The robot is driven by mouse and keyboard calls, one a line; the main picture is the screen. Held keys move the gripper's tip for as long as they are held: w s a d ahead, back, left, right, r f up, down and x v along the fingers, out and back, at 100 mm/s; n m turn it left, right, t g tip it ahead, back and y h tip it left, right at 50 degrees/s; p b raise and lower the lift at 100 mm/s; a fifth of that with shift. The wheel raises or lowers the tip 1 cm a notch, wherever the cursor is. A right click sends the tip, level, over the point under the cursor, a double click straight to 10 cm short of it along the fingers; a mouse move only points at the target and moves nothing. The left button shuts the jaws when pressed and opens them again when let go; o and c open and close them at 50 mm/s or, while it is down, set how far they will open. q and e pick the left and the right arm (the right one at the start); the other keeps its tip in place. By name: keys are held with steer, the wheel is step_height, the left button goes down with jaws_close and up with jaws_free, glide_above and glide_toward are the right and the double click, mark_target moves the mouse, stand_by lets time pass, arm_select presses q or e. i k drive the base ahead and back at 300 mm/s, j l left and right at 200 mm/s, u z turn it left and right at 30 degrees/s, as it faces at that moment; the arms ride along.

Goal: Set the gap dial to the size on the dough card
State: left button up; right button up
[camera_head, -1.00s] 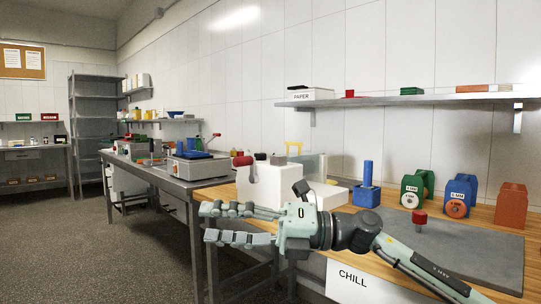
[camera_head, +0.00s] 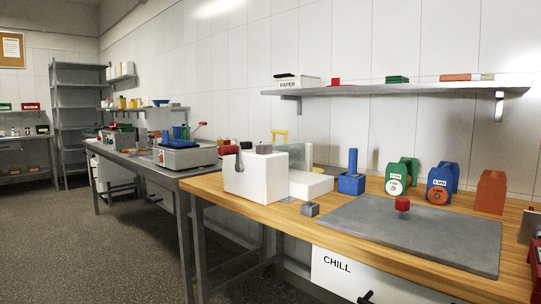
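A white box-shaped machine (camera_head: 255,178) with a red-ended handle (camera_head: 230,150) stands at the left end of the wooden-topped table. I cannot make out a gap dial on it. A green holder (camera_head: 396,180) and a blue holder (camera_head: 440,186) stand at the back, each with a round disc and a small label, too small to read surely. An orange-brown holder (camera_head: 490,193) stands to their right. I cannot pick out the dough card. Neither of my grippers shows now.
A drawer marked CHILL (camera_head: 336,265) is below. Red and grey items stand at the right edge.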

mark_target(245, 144)
steer(key=i+j+z, duration=0.1)
steer(key=z, duration=0.25)
steer(key=j+z, duration=0.7)
steer(key=k+j+z, duration=0.1)
steer(key=j+z, duration=0.3)
steer(key=j, duration=0.6)
